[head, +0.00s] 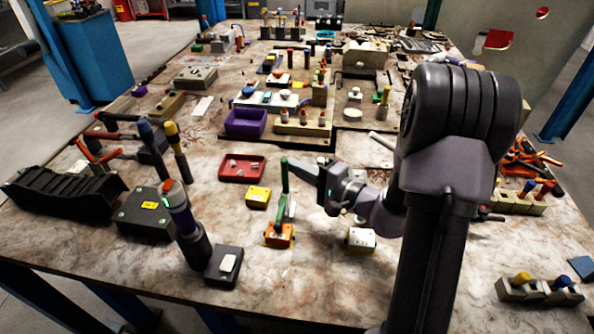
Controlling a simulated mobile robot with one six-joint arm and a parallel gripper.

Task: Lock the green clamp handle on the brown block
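A green clamp handle (285,176) stands roughly upright near the middle of the table. Below it is a green bracket on a small orange-brown block (279,236). My gripper (302,169) is just right of the handle, pointing left, at about mid-handle height in the picture. Its grey fingers come close to the handle. I cannot tell whether they touch it, or whether they are open or shut. The far side of the fingers is hidden.
A yellow block (258,196) and a red tray (242,168) are left of the handle. A white-topped block (361,239) is right of it. A dark box (223,267) and a purple-banded post (186,225) stand front left. The front middle table is clear.

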